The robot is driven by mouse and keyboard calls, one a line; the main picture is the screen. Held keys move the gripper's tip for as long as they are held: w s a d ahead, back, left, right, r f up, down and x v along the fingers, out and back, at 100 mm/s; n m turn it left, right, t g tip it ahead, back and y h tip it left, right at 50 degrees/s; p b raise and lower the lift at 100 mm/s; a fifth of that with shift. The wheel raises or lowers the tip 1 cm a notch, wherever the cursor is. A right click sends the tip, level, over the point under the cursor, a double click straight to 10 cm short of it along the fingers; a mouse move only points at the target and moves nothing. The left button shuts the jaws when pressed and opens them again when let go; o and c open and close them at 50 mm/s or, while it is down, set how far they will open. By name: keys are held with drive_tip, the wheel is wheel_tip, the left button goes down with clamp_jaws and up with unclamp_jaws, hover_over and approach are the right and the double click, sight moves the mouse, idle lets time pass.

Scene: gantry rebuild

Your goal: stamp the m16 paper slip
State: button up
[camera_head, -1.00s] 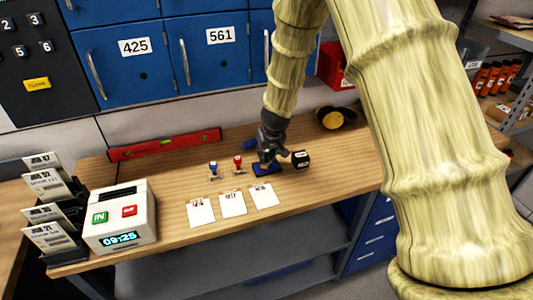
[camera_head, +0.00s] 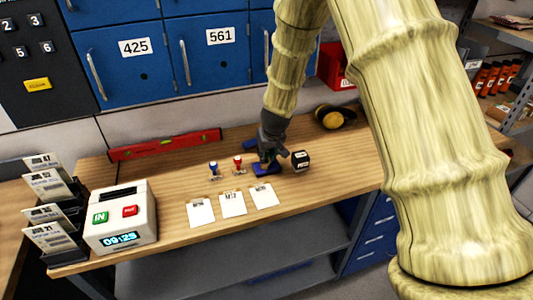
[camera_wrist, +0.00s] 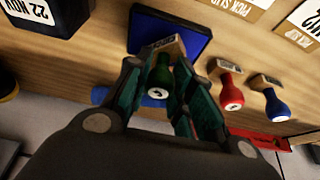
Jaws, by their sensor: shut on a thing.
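My gripper (camera_wrist: 165,100) is shut on a green-handled stamp (camera_wrist: 159,77) with a wooden block. The block overlaps the near edge of the blue ink pad (camera_wrist: 176,27) in the wrist view; I cannot tell whether it touches the pad. In the head view my gripper (camera_head: 268,157) is at the pad (camera_head: 264,171), behind the paper slips. Three white slips lie in a row: left (camera_head: 201,213), middle (camera_head: 233,205) and right (camera_head: 264,196). Their small print is too blurred to tell which is M16.
A red-handled stamp (camera_head: 238,162) and a blue-handled stamp (camera_head: 214,168) stand left of the pad. A black block (camera_head: 300,161) stands right of it. A time clock (camera_head: 120,217) stands at the left; a red level (camera_head: 165,145) lies behind. Bare wood lies right of the slips.

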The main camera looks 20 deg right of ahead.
drive_tip(key=shift+r+p, duration=2.45)
drive_tip(key=shift+r, duration=1)
